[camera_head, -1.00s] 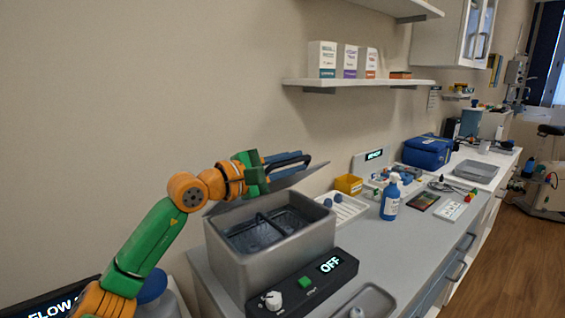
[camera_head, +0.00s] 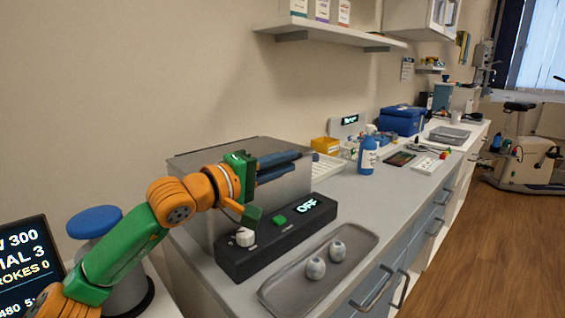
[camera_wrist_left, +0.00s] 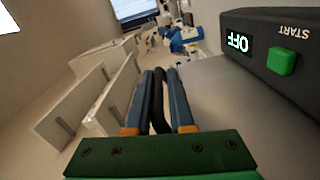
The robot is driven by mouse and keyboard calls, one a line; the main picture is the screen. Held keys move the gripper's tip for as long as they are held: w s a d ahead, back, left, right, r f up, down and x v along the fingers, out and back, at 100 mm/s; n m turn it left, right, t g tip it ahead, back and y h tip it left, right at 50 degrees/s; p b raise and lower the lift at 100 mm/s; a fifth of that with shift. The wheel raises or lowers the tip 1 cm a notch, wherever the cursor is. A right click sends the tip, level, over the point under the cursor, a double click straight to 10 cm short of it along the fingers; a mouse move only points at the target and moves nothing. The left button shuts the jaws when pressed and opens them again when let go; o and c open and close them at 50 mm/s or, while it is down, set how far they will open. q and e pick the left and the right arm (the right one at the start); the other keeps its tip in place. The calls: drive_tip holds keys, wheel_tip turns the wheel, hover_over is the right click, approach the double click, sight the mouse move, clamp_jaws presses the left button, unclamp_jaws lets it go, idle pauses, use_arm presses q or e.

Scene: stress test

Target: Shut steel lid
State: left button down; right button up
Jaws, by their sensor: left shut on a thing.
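The steel lid (camera_head: 222,152) lies about level over the top of the steel box (camera_head: 292,188) in the head view; whether a thin gap is left at the rim cannot be told. My left gripper (camera_head: 308,163) reaches across the lid's front side, its blue fingers closed. In the left wrist view the two fingers (camera_wrist_left: 162,76) are shut on a black bar, the lid's handle (camera_wrist_left: 158,112). The inside of the box is hidden. My right gripper is in neither view.
A black control panel (camera_head: 262,246) with a white knob, green button and "OFF" display stands in front of the box. A grey tray (camera_head: 282,292) with two pale round items lies nearer. A blue bottle (camera_head: 367,156) and a yellow bin (camera_head: 322,146) stand farther right.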

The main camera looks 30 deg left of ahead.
use_arm(q)
drive_tip(key=shift+f, duration=0.25)
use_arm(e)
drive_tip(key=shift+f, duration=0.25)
use_arm(q)
drive_tip(key=c, duration=0.9)
unclamp_jaws()
drive_tip(key=shift+a, duration=0.1)
drive_tip(key=b+v, duration=0.5)
drive_tip(key=shift+s+a+f, duration=0.1)
drive_tip(key=shift+f, duration=0.3)
drive_tip(key=shift+s+a+r+b, duration=0.1)
drive_tip(key=shift+s+r+b, duration=0.15)
drive_tip(key=shift+s, duration=0.2)
drive_tip(key=shift+s+a+r+b, duration=0.1)
drive_tip(key=shift+s+r+b, duration=0.05)
drive_tip(key=shift+s+b, duration=0.25)
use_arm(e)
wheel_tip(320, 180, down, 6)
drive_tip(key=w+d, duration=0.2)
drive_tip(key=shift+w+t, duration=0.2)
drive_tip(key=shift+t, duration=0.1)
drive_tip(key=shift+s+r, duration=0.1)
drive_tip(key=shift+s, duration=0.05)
